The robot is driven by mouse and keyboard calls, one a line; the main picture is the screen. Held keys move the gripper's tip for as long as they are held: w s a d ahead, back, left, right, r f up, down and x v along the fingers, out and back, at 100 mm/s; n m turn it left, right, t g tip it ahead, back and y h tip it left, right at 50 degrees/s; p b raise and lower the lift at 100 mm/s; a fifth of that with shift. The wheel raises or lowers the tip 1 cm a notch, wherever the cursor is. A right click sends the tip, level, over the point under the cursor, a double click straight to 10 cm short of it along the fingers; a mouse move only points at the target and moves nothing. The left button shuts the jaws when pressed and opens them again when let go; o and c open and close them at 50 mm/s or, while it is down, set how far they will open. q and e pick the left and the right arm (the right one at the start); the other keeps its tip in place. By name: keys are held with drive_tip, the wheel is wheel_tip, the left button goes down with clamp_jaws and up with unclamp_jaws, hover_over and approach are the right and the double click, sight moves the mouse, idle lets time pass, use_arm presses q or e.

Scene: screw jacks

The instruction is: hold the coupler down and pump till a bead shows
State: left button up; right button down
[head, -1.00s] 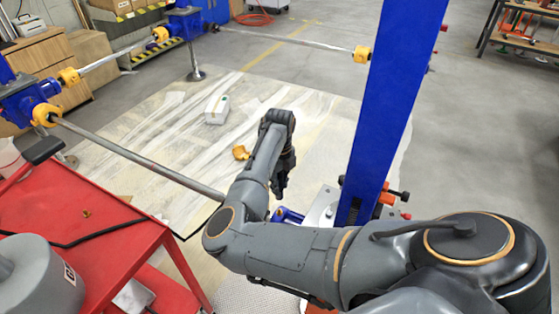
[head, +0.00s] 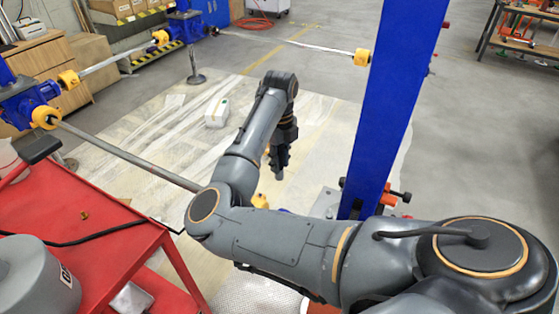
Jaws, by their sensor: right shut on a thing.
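My right arm reaches in from the right. Its gripper (head: 277,172) points down over the pale floor sheet, left of the blue column. It is shut, but what it holds is too dark and small to make out. I cannot pick out a coupler or a bead. My left gripper is not in view.
A blue column (head: 390,100) stands right of my gripper. A long steel shaft (head: 125,155) runs from a blue gearbox (head: 30,100) behind my arm. A yellow piece (head: 260,201) shows beside my forearm. A white box (head: 216,113) lies on the floor sheet (head: 130,130).

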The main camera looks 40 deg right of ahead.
wheel_tip(320, 180, down, 14)
drive_tip(key=b, duration=1)
drive_tip(key=shift+f+b, duration=0.85)
drive_tip(key=shift+f, duration=0.4)
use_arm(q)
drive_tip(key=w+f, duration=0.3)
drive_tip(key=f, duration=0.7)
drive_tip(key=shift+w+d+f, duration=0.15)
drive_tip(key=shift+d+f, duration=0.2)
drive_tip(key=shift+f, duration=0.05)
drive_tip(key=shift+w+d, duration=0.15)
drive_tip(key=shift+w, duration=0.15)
use_arm(e)
drive_tip(key=shift+f, duration=0.3)
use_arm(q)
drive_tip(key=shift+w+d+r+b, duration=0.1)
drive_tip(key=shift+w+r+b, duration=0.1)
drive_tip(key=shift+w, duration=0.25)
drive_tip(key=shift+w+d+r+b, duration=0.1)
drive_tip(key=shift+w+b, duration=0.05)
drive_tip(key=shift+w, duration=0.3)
use_arm(e)
drive_tip(key=shift+f, duration=0.25)
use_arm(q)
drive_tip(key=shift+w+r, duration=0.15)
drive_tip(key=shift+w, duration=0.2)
use_arm(e)
drive_tip(key=shift+f, duration=0.1)
